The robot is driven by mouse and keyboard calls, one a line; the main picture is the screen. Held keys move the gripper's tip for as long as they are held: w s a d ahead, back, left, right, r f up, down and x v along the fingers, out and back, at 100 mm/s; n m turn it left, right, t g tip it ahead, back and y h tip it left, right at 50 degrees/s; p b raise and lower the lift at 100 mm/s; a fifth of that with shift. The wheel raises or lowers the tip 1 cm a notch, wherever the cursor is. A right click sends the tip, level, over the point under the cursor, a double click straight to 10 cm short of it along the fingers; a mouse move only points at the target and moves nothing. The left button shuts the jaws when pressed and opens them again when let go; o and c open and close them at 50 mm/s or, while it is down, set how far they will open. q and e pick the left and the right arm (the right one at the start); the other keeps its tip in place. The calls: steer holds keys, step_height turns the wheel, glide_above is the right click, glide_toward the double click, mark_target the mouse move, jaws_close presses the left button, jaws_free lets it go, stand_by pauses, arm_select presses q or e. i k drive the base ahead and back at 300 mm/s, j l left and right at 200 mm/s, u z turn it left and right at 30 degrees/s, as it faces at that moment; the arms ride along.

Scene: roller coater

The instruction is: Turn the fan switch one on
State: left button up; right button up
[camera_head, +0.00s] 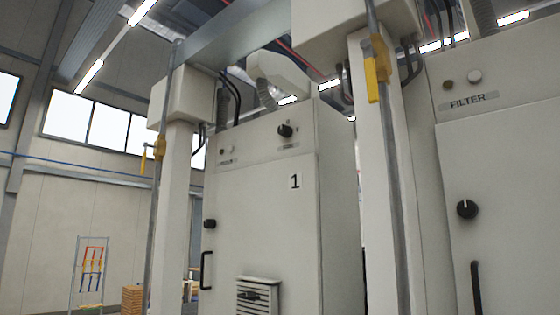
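A pale grey cabinet (266,215) marked with a black number 1 (295,181) stands in the middle of the head view. A black rotary knob (285,131) sits high on its front, above a small label (289,145) too small to read. Its pointer direction is not clear. A second black knob (209,224) is at the left edge of the door, above a black handle (206,270). Two small round fittings (226,150) sit at the upper left over another label. Neither of my grippers is in view.
A second cabinet (510,180) labelled FILTER stands closer at right, with a black knob (467,208) and handle. Pale posts and a metal pole (160,200) with a yellow lever (372,79) on another pole stand before the cabinets. A rack (90,270) stands far left.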

mark_target(285, 131)
steer(key=i+j+z, duration=0.1)
steer(key=j+z, duration=0.15)
steer(key=z, duration=0.2)
steer(key=i+j+z, duration=0.1)
steer(key=j+z, duration=0.15)
steer(key=z, duration=0.2)
steer(key=j+z, duration=0.4)
steer(key=j, duration=0.7)
steer(key=j+z, duration=0.15)
steer(key=j, duration=0.95)
